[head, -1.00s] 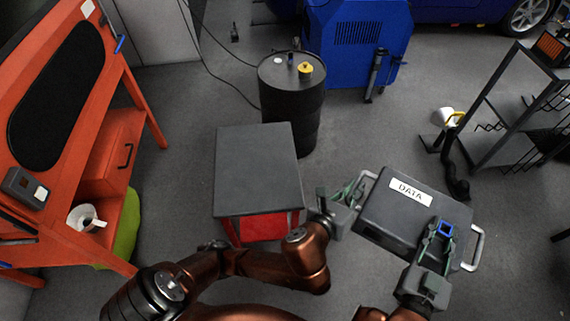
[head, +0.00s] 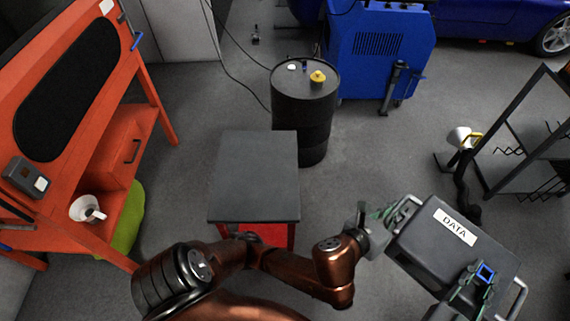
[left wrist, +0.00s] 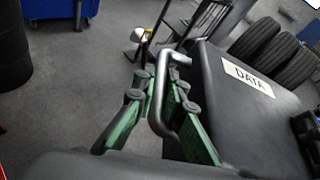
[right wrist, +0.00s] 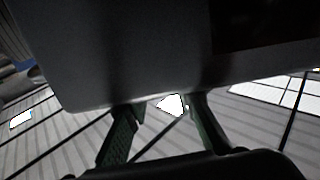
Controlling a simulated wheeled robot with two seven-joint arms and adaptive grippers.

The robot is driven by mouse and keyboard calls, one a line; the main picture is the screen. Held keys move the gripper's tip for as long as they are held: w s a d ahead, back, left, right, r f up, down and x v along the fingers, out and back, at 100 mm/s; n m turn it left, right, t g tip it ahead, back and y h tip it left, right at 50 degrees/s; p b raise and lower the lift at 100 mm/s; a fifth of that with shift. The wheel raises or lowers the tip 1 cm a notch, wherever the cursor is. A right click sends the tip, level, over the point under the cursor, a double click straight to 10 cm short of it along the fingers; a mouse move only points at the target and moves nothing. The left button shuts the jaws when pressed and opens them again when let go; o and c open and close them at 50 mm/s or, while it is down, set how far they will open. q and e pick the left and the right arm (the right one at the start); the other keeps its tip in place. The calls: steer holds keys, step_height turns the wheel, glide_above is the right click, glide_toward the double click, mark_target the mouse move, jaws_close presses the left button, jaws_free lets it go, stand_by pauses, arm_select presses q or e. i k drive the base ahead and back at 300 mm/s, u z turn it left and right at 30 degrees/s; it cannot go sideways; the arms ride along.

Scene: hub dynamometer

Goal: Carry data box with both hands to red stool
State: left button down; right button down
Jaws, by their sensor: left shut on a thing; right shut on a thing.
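The data box (head: 440,270) is dark grey with a white DATA label and a metal handle at each end. It hangs at lower right in the head view, turned at a slant. My left gripper (head: 388,215) is shut on its left handle, which shows between the green fingers in the left wrist view (left wrist: 158,100). My right gripper (head: 475,285) is at the box's near right side. In the right wrist view its fingers (right wrist: 160,125) meet a dark box face; the exact grip is hidden. The red stool (head: 255,175) has a dark grey top, bare, left of the box.
A black barrel (head: 303,120) with small items stands behind the stool. A blue machine (head: 378,50) is at the back. An orange bench (head: 125,150) is at left, a dark rack (head: 520,150) at right. Grey floor lies open between stool and rack.

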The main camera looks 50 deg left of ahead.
mark_target(254, 176)
steer(key=u, duration=0.05)
steer(key=i, duration=3.2)
steer(key=u, duration=3.25)
